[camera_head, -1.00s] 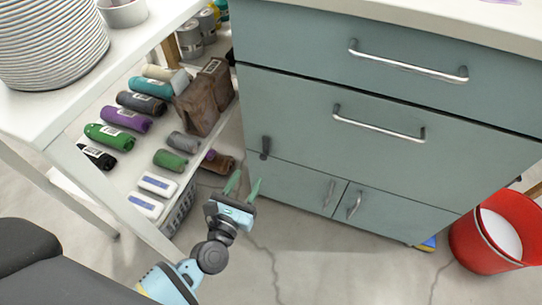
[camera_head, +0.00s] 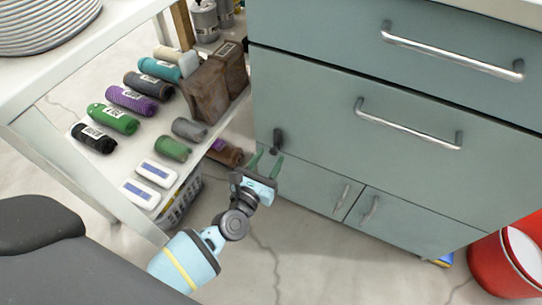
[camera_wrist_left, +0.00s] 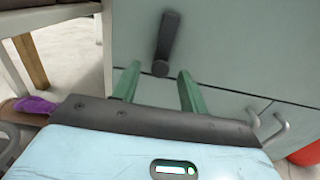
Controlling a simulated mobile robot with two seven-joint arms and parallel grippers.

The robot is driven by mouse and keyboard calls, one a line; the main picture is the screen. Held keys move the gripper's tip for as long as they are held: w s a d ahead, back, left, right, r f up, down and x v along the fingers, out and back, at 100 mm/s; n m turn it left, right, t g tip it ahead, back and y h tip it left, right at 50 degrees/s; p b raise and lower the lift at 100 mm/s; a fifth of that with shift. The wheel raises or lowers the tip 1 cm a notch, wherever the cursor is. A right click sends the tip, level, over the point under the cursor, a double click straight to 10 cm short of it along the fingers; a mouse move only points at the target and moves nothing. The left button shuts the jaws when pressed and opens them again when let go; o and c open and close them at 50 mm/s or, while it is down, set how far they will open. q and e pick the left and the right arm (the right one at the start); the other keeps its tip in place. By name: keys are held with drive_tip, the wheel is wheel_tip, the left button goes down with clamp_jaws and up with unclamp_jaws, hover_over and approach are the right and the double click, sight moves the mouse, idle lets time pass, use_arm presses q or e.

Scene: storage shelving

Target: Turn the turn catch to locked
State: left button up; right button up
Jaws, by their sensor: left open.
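The turn catch (camera_head: 278,141) is a small dark lever on the left side of the grey-green cabinet (camera_head: 330,120), at the seam between the second drawer and the lower doors. In the left wrist view the catch (camera_wrist_left: 167,42) hangs nearly vertical with a slight tilt, its rounded end lowest. My left gripper (camera_head: 264,163) has green fingers, spread apart and empty, just below the catch. In the left wrist view the gripper (camera_wrist_left: 158,88) has the catch's lower end above and between its fingertips; I cannot tell whether they touch. My right gripper is not in view.
A white shelf (camera_head: 118,175) with rolled cloths, boxes and brown bags stands left of the cabinet, close to my left arm. Metal bar handles (camera_head: 408,125) project from the drawers. A red bucket (camera_head: 505,262) stands at the right. Open floor lies in front.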

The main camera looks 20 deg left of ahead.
use_arm(q)
drive_tip(key=shift+w, duration=0.85)
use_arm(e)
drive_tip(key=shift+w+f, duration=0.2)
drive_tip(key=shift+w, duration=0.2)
use_arm(q)
drive_tip(key=shift+c, duration=0.4)
drive_tip(key=c, duration=0.5)
clamp_jaws()
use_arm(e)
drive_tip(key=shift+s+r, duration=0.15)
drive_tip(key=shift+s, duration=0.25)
